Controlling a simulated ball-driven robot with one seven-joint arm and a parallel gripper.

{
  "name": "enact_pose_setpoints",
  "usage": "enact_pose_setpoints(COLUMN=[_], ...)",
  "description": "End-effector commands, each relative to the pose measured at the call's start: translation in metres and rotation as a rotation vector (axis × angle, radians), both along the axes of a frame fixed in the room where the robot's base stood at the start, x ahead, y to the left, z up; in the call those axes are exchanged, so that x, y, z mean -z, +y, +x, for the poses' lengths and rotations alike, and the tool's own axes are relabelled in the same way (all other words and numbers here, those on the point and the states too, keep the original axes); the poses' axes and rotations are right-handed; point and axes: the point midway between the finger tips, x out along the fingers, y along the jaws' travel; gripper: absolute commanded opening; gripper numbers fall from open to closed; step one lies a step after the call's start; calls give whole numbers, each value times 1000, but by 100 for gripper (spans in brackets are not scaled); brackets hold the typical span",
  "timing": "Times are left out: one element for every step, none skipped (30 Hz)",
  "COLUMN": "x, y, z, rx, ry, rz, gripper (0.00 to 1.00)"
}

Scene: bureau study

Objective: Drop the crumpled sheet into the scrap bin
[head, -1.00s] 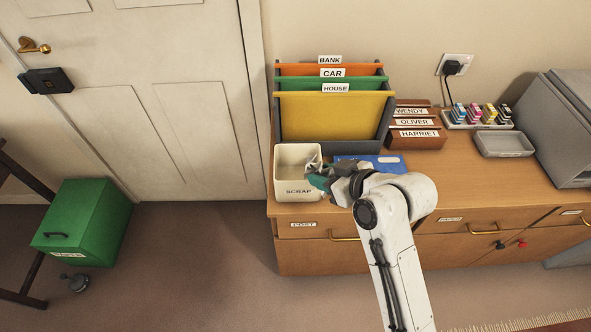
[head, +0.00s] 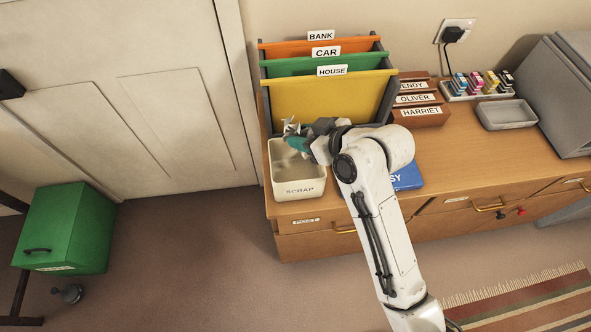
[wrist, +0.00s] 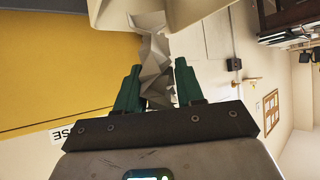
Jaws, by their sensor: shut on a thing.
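The crumpled sheet (head: 291,127) is a pale grey, creased wad. My gripper (head: 297,143) is shut on it; the wad shows between the green fingers in the wrist view (wrist: 156,75). The cream scrap bin (head: 303,188), labelled SCRAP, stands open at the left front of the cabinet top. In the head view my gripper and the sheet appear at the bin's back part, over its opening. Their exact height above the rim is hard to tell. The bin's rim also shows at the top of the wrist view (wrist: 110,12).
A file rack (head: 325,100) with orange, green and yellow folders stands right behind the bin. A blue item (head: 409,178) lies to the right, partly behind my arm. Name-labelled brown holders (head: 422,115) and a grey tray (head: 507,114) stand further right.

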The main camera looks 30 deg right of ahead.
Motion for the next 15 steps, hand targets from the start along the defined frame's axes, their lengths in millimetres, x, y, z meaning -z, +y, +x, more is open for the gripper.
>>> enact_pose_setpoints(x=[11, 14, 19, 22, 26, 30, 34, 37, 40, 42, 44, 46, 47, 47, 48], y=[0, 0, 0, 0, 0, -1, -1, -1, -1, -1, -1, -1, -1, -1, -1], z=[0, 0, 0, 0, 0, 0, 0, 0, 0, 0, 0, 0, 0, 0, 0], rx=[0, 0, 0, 1, 1, 1, 1, 1, 1, 1, 1, 1, 1, 1, 1], ry=[0, 0, 0, 0, 0, 0, 0, 0, 0, 0, 0, 0, 0, 0, 0], rz=[0, 0, 0, -1, -1, -1, -1, 0, 0, -1, -1, -1, -1, -1, -1], gripper=[9, 9, 9, 9, 9, 9, 9, 9, 9, 9, 9, 9, 9, 9, 9])
